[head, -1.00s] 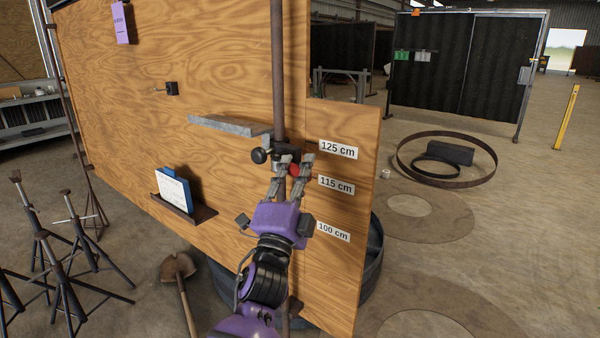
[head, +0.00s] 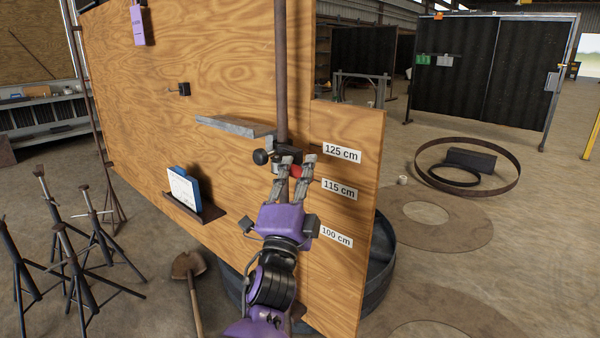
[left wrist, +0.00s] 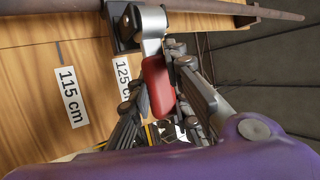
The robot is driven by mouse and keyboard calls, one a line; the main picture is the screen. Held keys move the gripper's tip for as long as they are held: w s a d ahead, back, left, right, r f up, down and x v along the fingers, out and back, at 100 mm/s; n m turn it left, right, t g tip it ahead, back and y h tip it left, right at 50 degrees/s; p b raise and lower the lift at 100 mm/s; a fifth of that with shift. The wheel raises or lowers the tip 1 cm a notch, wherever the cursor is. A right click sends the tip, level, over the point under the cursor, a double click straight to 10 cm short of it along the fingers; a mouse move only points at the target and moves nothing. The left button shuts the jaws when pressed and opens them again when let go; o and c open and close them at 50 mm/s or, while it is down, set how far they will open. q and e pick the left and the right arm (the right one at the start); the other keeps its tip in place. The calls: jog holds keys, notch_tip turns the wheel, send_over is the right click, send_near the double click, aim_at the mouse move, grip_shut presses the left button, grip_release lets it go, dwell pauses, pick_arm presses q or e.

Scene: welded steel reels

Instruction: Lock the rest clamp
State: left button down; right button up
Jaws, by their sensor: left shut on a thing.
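The rest clamp (head: 279,145) sits on a vertical brown steel pole (head: 281,60) in front of a plywood board, near the 125 cm label. It has a round black knob (head: 261,157) on its left. Its red lever handle (head: 296,171) points down below the clamp, partly hidden by my fingers. My left gripper (head: 297,163) reaches up from below and is shut on the red handle. In the left wrist view the red handle (left wrist: 158,86) lies between the two fingers, joined to a bright metal lever (left wrist: 151,25). My right gripper does not show.
A grey steel ledge (head: 234,127) juts out left of the clamp. Below it a small shelf (head: 192,211) holds a blue-and-white booklet (head: 184,187). Black stands (head: 75,265) and a shovel (head: 188,268) are at lower left.

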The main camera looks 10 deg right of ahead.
pick_arm(q)
jog(key=shift+s+r+h, duration=0.1)
jog(key=shift+r+h, duration=0.2)
jog(key=shift+r, duration=0.15)
jog(key=c, duration=1.6)
grip_release()
jog(key=shift+d+f, duration=0.1)
jog(key=shift+c, duration=0.2)
jog(key=shift+f, duration=0.35)
jog(key=v, duration=1.1)
jog(key=shift+s, duration=0.4)
